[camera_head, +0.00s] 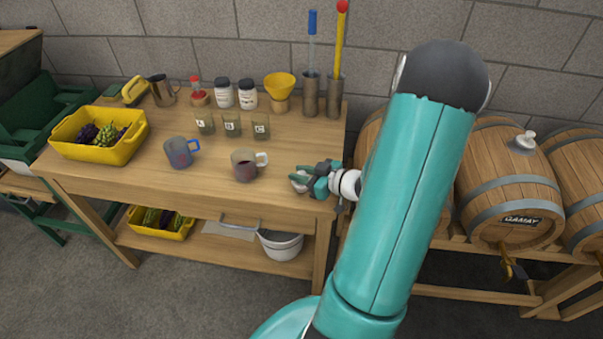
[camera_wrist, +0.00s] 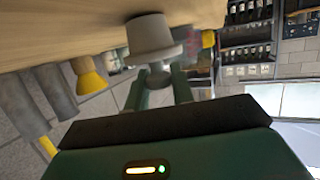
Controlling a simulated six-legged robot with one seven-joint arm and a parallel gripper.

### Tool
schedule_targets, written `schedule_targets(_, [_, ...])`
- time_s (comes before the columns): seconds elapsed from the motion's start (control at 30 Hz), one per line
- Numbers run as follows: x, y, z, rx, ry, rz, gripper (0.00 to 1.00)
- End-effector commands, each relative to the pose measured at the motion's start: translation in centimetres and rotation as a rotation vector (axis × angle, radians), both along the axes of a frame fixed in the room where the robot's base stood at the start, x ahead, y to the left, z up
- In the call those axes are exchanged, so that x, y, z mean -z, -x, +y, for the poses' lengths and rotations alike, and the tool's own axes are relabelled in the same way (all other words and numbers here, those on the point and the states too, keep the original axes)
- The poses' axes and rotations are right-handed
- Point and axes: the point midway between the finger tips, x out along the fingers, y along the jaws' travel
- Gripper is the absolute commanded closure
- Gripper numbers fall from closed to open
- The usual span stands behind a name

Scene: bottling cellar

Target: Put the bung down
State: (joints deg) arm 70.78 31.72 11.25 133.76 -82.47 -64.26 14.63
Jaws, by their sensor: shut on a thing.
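My gripper (camera_head: 317,183) is over the right front part of the wooden table (camera_head: 110,168). In the wrist view its two fingers (camera_wrist: 158,82) are shut on the narrow end of a pale grey bung (camera_wrist: 152,36). In the head view the bung (camera_head: 299,181) is small and partly hidden by the fingers.
A mug of dark liquid (camera_head: 244,170) stands left of my gripper, with a blue-handled mug (camera_head: 180,155) farther left. Labelled glasses (camera_head: 232,127), a yellow funnel (camera_head: 280,86) and metal cylinders (camera_head: 311,98) stand behind. Barrels (camera_head: 505,185) are at right. Bare wood surrounds the gripper.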

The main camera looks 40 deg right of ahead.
Motion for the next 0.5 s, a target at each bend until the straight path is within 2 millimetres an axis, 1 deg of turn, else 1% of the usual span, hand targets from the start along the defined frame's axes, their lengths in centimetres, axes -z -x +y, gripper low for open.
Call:
schedule_targets(0.1, [0.32,0.00,0.02,-0.001,-0.001,0.000,0.98])
schedule_targets(0.13, [0.35,0.00,0.02,0.000,-0.001,0.000,0.74])
schedule_targets(0.23, [0.30,0.00,0.01,0.000,0.000,0.000,0.54])
schedule_targets(0.5, [0.27,0.01,0.02,0.000,0.000,0.000,0.54])
